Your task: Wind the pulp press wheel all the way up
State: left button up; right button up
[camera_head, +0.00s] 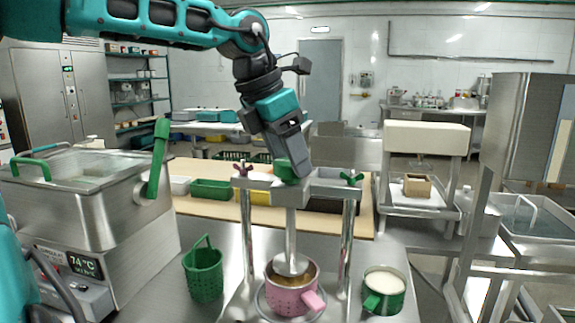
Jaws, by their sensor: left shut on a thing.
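The pulp press stands in front of me, with a steel crossbar (325,188) on two posts. My left gripper (287,176) reaches down from above to the middle of the crossbar. It is shut on a green part there, apparently the press wheel (284,170), mostly hidden by the gripper. Below it the steel screw shaft (291,226) runs down to a round press plate (291,265). The plate sits at the mouth of a pink perforated pot (291,297) with brownish contents. My right gripper is not in view.
A red wing nut (242,169) and a green one (351,178) top the posts. A green basket (204,272) stands left, a green cup (384,291) with pale contents right. A steel bath (75,200) with a raised green handle is further left.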

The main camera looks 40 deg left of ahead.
pick_arm(q)
jog(key=n+y+b, duration=0.1)
jog(key=n, duration=0.2)
jog(key=shift+d+f, duration=0.1)
jog(key=n+y+b, duration=0.1)
jog(key=n, duration=0.1)
jog(key=shift+d+n+b, duration=0.1)
jog(key=shift+n+b, duration=0.2)
jog(key=n+y, duration=0.1)
jog(key=n, duration=0.2)
jog(key=shift+n+g+y+b, duration=0.3)
jog(key=shift+b, duration=0.05)
jog(key=n+y, duration=0.1)
jog(key=n, duration=0.2)
jog(key=shift+w+d+n+g, duration=0.1)
jog(key=shift+d+n+g, duration=0.05)
jog(key=shift+n+g, duration=0.2)
jog(key=n+g, duration=0.1)
jog(key=n, duration=0.2)
jog(key=shift+w+y, duration=0.1)
jog(key=shift+y, duration=0.2)
jog(key=shift+n+g+p, duration=0.25)
jog(key=shift+n+p, duration=0.15)
jog(key=shift+n, duration=0.35)
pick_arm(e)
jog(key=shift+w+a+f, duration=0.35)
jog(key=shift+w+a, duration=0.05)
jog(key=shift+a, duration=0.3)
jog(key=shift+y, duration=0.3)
